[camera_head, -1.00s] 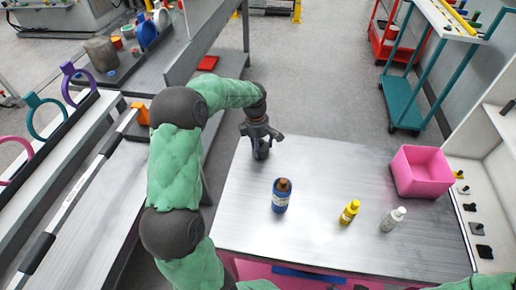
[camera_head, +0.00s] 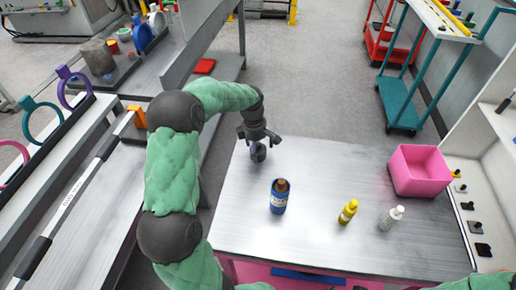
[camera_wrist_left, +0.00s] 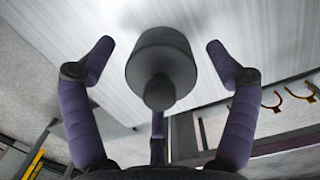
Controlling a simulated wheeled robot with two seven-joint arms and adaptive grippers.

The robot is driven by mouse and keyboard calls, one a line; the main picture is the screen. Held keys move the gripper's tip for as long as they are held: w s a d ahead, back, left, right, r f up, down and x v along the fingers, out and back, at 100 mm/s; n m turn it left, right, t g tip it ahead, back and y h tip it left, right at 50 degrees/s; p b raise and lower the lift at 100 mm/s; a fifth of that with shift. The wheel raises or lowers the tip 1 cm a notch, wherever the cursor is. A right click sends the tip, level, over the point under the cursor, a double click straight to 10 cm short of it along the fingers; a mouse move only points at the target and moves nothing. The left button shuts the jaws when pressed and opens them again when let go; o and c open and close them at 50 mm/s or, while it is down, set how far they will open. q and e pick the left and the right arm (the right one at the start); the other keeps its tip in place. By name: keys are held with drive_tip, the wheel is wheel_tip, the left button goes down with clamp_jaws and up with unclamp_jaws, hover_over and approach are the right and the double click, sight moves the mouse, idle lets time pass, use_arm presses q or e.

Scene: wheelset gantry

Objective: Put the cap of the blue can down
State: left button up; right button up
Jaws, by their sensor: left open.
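The blue can (camera_head: 278,199) stands upright on the metal table, with an orange-brown top. Its dark grey cap (camera_head: 257,152) is at the table's far left corner, below my left gripper (camera_head: 258,138). In the left wrist view the cap (camera_wrist_left: 162,62) shows as a round disc with a knob toward me. My left gripper (camera_wrist_left: 160,50) is open there, with one finger on each side of the cap and a gap to both. Whether the cap's underside touches the table is hard to see. My right gripper is out of view.
A yellow bottle (camera_head: 348,211) and a white bottle (camera_head: 391,217) stand to the right of the can. A pink bin (camera_head: 420,172) is at the table's right side. The table's middle is clear. A rail bench (camera_head: 75,215) lies to the left.

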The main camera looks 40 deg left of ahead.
use_arm(q)
wheel_tip(320, 180, up, 12)
drive_tip(key=a+p, duration=0.1)
drive_tip(key=p, duration=0.2)
drive_tip(key=shift+s, duration=0.25)
drive_tip(key=shift+a, duration=0.1)
idle(0.3)
